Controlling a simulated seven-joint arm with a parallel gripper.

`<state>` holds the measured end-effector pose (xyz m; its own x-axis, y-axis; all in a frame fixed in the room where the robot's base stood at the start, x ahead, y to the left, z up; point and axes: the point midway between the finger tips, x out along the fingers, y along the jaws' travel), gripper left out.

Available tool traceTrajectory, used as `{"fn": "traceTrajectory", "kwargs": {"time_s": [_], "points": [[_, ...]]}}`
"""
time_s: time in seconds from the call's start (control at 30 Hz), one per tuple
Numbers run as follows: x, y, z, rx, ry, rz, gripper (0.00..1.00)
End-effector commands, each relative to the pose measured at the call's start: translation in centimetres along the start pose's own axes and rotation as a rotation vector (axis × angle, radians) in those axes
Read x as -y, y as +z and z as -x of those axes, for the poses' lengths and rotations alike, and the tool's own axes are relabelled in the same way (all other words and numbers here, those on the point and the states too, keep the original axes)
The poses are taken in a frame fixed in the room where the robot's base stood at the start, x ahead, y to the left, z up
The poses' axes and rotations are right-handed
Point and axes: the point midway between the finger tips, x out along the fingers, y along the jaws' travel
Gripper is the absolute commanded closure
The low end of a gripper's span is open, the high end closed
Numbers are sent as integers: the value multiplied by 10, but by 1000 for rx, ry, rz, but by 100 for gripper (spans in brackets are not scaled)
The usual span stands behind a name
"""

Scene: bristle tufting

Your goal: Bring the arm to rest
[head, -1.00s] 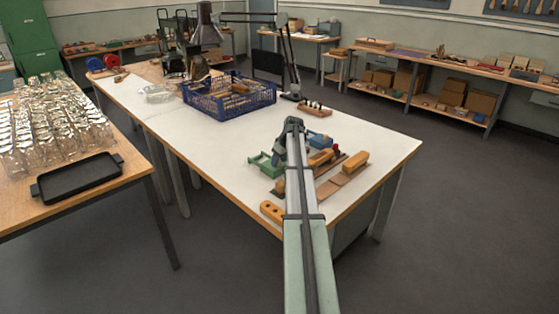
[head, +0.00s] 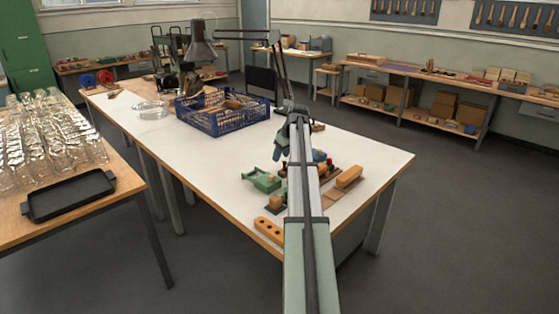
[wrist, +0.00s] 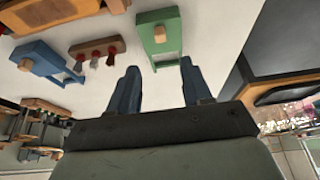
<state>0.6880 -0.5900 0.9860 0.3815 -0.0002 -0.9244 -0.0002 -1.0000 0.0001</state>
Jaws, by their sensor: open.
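My gripper (head: 280,147) is above the white-topped bench (head: 190,143), at the far end of my outstretched arm. In the wrist view its two blue fingers stand apart, with nothing between them (wrist: 159,68). A green fixture (head: 262,180) with a wooden block is on the bench, left of my arm; the wrist view shows it beyond the fingertips (wrist: 157,36). A blue fixture (wrist: 45,63) lies at the left of the wrist view, mostly hidden by my arm in the head view. A wooden block with dark red tufts (wrist: 97,52) lies between them.
A wooden block with holes (head: 269,229) lies at the bench's near edge. A wooden brush block (head: 349,177) lies right of my arm. A blue crate (head: 213,124) and a lamp (head: 200,50) stand farther back. A side table holds glass jars and a black tray (head: 68,196).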

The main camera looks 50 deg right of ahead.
Motion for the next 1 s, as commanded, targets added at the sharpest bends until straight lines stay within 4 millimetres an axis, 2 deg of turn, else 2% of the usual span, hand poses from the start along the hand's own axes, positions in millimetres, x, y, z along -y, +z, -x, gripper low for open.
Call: {"fn": "traceTrajectory", "kwargs": {"time_s": [0.17, 0.73, 0.87, 0.97, 1.0], "points": [[0, 0, 5, 0, 0, 0, 51], [3, 0, 3, 1, -5, -1, 51], [29, -5, -14, 10, -46, -14, 51], [69, -10, -40, 29, -110, -37, 51], [90, -12, -52, 40, -142, -48, 51]]}}
